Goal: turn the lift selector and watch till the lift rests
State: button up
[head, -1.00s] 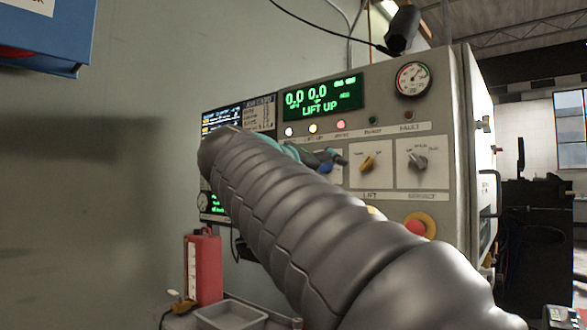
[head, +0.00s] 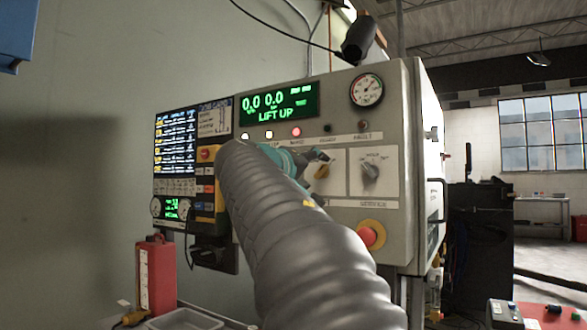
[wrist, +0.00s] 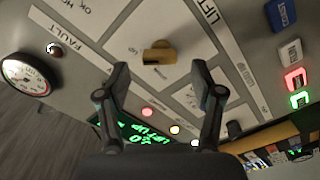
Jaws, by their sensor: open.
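The lift selector is a yellow knob (head: 321,171) on a white plate of the grey control cabinet (head: 395,240). In the wrist view the knob (wrist: 158,56) sits beyond and between the two fingertips, with a visible gap on both sides. My gripper (wrist: 160,75) is open and empty, facing the panel. In the head view my gripper (head: 318,157) is just at the selector, and my arm hides part of the panel below it. The green display (head: 278,104) reads "0.0 0.0" and "LIFT UP". The lift itself is not identifiable in view.
A grey rotary knob (head: 371,172) is right of the selector, with a red emergency button (head: 371,234) below. A red lamp (head: 296,132) glows under the display. A gauge (head: 367,89) is at upper right. A red box (head: 156,276) stands at lower left.

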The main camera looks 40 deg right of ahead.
aim_at(322, 172)
jog(key=shift+x, duration=1.2)
jog(key=c, duration=1.1)
jog(key=shift+c, duration=0.2)
